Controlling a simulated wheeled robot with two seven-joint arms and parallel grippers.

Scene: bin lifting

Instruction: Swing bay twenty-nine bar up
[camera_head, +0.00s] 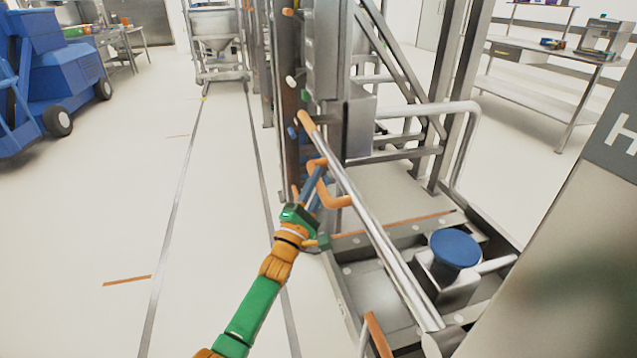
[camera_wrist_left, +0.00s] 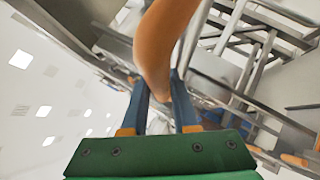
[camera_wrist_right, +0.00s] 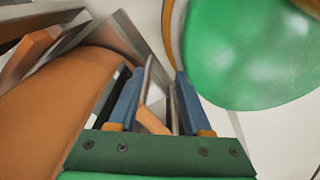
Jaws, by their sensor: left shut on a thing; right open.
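A long silver bar with an orange tip (camera_head: 375,225) slopes from the upright metal frame down to the right foreground. Beside it is an orange bent handle (camera_head: 330,197); whether it joins the silver bar is unclear. My left gripper (camera_head: 318,180) is shut on this handle. In the left wrist view the orange handle (camera_wrist_left: 163,45) passes between the blue fingers of my left gripper (camera_wrist_left: 160,85). My right gripper (camera_wrist_right: 152,90) is open in the right wrist view and is outside the head view. No bay number is readable.
A blue round knob (camera_head: 455,249) sits on the metal base at right. A large grey panel (camera_head: 570,260) fills the right foreground. A blue wheeled machine (camera_head: 62,80) stands far left. A steel hopper stand (camera_head: 215,40) is at the back. The floor left of my left arm is clear.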

